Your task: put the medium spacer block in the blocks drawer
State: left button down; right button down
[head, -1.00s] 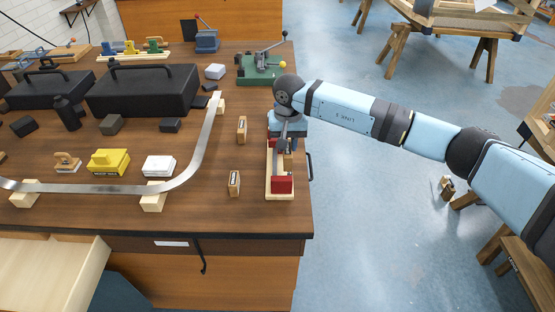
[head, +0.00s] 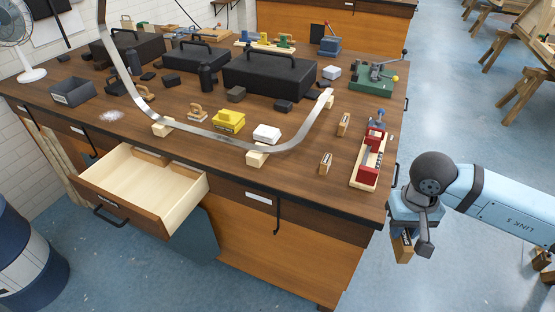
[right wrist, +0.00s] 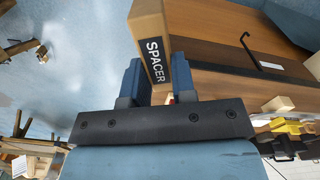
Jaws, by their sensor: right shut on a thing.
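My right gripper (head: 412,230) hangs over the floor beyond the bench's right end. It is shut on a wooden spacer block (head: 402,249), which points downward. In the right wrist view the block (right wrist: 150,40) stands between the two blue fingers, with a dark label reading SPACER; its size is not readable. My left gripper is not in view.
A red-ended fixture (head: 367,176) stands at the bench's right edge. Two small labelled wooden blocks (head: 326,163) (head: 343,124) stand left of it. A curved metal strip (head: 215,136) on wooden supports crosses the bench top. A striped barrel (head: 30,262) stands left of the drawer.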

aim_at(141, 195)
jog(key=j+u, duration=0.1)
jog(key=u, duration=1.3)
jog(key=i+j+u, duration=0.1)
jog(key=i+j, duration=0.75)
jog(key=i, duration=0.25)
jog(key=j+u, duration=0.05)
